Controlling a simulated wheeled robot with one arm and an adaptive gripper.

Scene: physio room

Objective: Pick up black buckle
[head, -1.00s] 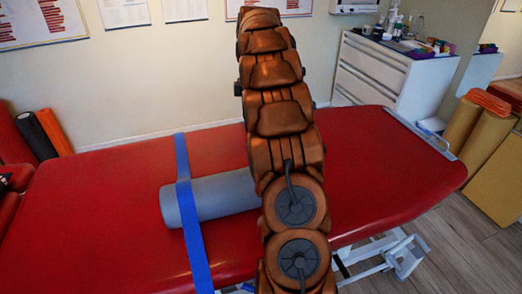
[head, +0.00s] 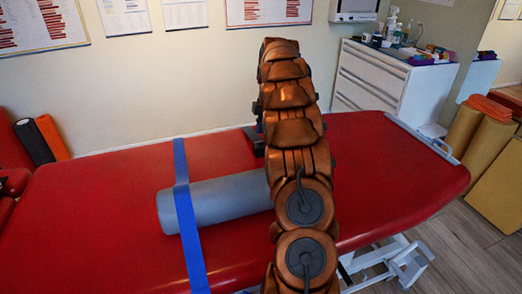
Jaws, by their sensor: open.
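My arm rises through the middle of the head view and hides much of the red treatment table (head: 100,215). Dark parts of my gripper (head: 257,135) show just left of the arm, low over the far side of the table; most of it is hidden, and its jaws are open. I cannot make out a black buckle clearly; a small dark shape beside the arm blends with the gripper. A blue strap (head: 187,225) runs across the table and over a grey roller (head: 225,198), whose right end is behind my arm.
A white drawer cabinet (head: 385,85) with bottles on top stands behind the table at right. Rolled mats (head: 465,130) stand at far right, and black and orange rollers (head: 45,138) at far left. The table's left part is clear.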

